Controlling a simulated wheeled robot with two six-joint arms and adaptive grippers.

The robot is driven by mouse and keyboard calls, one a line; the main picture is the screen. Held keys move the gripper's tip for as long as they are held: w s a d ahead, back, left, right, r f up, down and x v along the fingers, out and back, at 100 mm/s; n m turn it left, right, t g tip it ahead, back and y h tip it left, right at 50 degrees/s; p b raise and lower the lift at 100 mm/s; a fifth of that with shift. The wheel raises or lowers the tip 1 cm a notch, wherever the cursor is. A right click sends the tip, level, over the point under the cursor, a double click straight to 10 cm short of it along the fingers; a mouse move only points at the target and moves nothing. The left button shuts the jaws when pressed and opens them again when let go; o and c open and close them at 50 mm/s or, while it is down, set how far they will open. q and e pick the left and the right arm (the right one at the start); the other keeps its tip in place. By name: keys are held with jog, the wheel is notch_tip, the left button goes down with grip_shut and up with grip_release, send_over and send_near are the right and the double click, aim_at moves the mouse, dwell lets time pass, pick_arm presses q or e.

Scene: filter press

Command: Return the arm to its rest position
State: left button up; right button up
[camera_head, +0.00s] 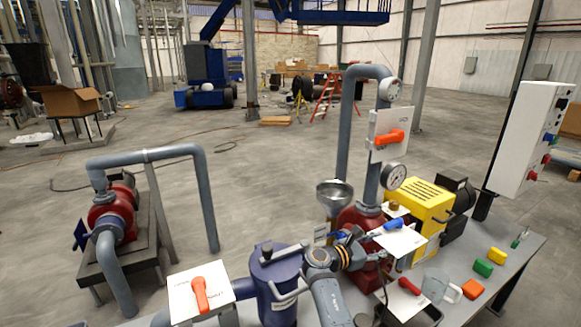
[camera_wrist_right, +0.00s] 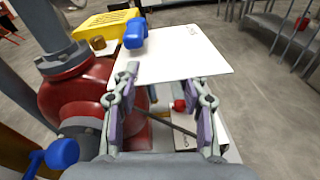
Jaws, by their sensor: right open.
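My right arm (camera_head: 325,288) comes up from the bottom middle of the head view, in front of the red pump. My right gripper (camera_head: 350,240) is at its end, beside a white plate with a blue handle (camera_head: 395,224). In the wrist view the right gripper (camera_wrist_right: 163,88) is open, its two fingers spread with nothing held between them. The white plate (camera_wrist_right: 185,55) and its blue handle (camera_wrist_right: 135,30) lie just beyond the fingertips. I cannot tell whether a finger touches the plate. My left gripper is not in view.
A red pump body (camera_wrist_right: 80,100) is close on the gripper's left. A funnel (camera_head: 334,194), a yellow motor (camera_head: 424,207), a dark blue filter housing (camera_head: 276,288) and a clear jug (camera_head: 437,284) crowd the bench. A grey pipe (camera_head: 346,130) rises behind. Open floor lies beyond.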

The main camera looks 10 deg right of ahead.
jog(key=s+d+f+m+g+y, duration=0.35)
jog(key=s+f+m+y, duration=0.35)
jog(key=s+f+m, duration=0.8)
jog(key=s+a+m+t+y, duration=0.15)
jog(key=s+a+y, duration=0.3)
jog(key=s, duration=0.45)
jog(key=s+a+m+y, duration=0.3)
jog(key=s+a, duration=0.3)
jog(key=s, duration=0.3)
notch_tip(320, 180, down, 26)
jog(key=s+d+r+g+p, duration=0.1)
jog(key=s+d, duration=0.1)
jog(key=s, duration=0.1)
jog(key=s+f+g+p, duration=0.1)
jog(key=s+f, duration=1.5)
jog(key=s, duration=0.2)
jog(key=shift+s+d+f+g, duration=0.15)
jog(key=shift+s+d+g, duration=0.15)
jog(key=shift+d, duration=0.15)
jog(key=shift+y, duration=0.25)
